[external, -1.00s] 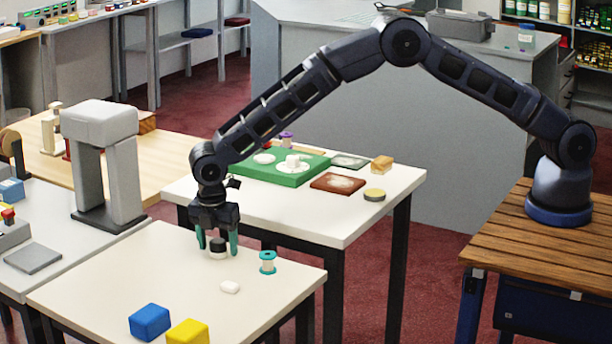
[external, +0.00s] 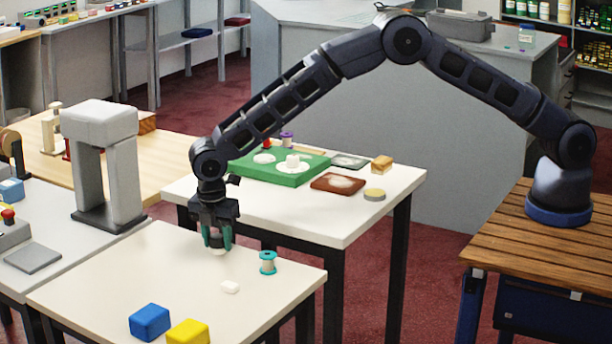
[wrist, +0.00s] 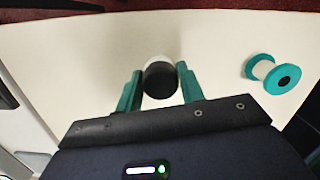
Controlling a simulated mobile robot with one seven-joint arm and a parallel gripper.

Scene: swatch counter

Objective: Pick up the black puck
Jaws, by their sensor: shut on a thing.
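The black puck (wrist: 160,82) shows between the green fingers of my gripper (wrist: 160,88) in the wrist view.
A teal spool (external: 267,262) stands to the right of my gripper. A blue block (external: 150,322) and a yellow block (external: 188,333) sit at the near edge. A grey arch-shaped stand (external: 105,165) rises on the left.

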